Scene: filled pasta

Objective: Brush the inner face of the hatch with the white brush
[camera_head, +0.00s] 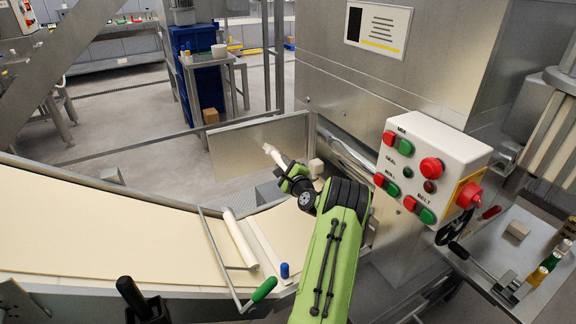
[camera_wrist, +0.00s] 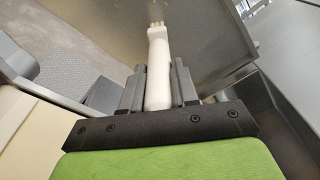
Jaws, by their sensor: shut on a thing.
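My gripper (camera_head: 287,172) is shut on the white brush (camera_head: 273,154), which points up and away from it. In the wrist view the brush (camera_wrist: 158,62) stands between the two dark fingers (camera_wrist: 158,90), with its pale bristles at the far end. The hatch (camera_head: 258,146) looks like a flat grey metal panel standing open beside the machine housing. It also shows in the wrist view as a grey face (camera_wrist: 205,45) behind the brush. The brush head overlaps the hatch in both views. I cannot tell whether the bristles touch it.
A control box (camera_head: 428,166) with red and green buttons sits right of my arm. A belt with a pale pasta sheet (camera_head: 110,240) runs at left. A roller (camera_head: 239,238) and a green-handled bar (camera_head: 264,289) lie near my arm. A small pale block (camera_head: 316,166) is close to the gripper.

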